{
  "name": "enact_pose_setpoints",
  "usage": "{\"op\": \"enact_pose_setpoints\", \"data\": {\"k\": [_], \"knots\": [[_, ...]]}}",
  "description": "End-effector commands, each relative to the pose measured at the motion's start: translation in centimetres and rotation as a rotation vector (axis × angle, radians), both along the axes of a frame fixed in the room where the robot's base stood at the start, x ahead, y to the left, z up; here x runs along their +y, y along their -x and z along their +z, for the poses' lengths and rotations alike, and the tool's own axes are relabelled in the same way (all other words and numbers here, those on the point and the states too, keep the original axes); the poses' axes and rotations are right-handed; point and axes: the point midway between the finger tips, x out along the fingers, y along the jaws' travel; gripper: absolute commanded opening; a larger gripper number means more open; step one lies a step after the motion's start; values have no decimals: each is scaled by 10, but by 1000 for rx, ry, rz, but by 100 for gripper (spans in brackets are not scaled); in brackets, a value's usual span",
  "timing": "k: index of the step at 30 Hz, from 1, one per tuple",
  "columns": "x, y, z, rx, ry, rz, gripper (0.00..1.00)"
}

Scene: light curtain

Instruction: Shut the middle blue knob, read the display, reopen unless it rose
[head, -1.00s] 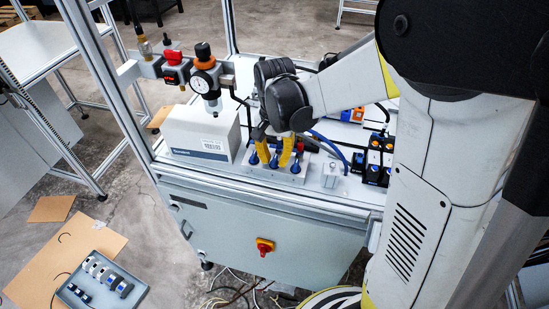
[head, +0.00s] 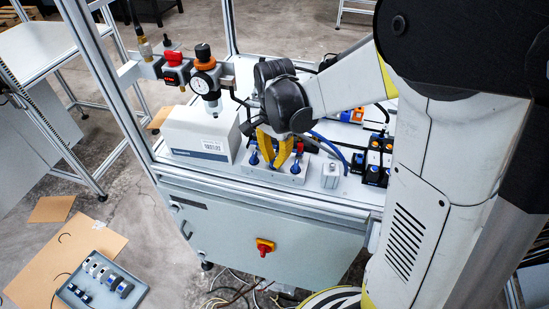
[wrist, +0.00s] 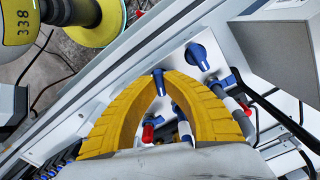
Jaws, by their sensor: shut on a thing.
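My gripper (head: 273,165) has two yellow fingers, seen closed together over the pale valve block (head: 292,178) in the head view. In the wrist view, the fingertips (wrist: 165,74) are shut on the middle blue knob (wrist: 159,83), which shows between them. Another blue knob (wrist: 198,55) stands free just beyond the fingers. I can make out no display reading.
Blue hoses (head: 328,143) run behind the block to the right. A small grey box (head: 331,176) stands on its right. A metal frame post (head: 95,75) rises at left.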

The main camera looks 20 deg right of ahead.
Motion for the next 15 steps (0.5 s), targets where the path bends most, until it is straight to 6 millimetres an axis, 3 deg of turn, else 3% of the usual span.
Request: {"op": "enact_pose_setpoints", "data": {"k": [15], "knots": [[0,0,0,1,0,-443,0]]}}
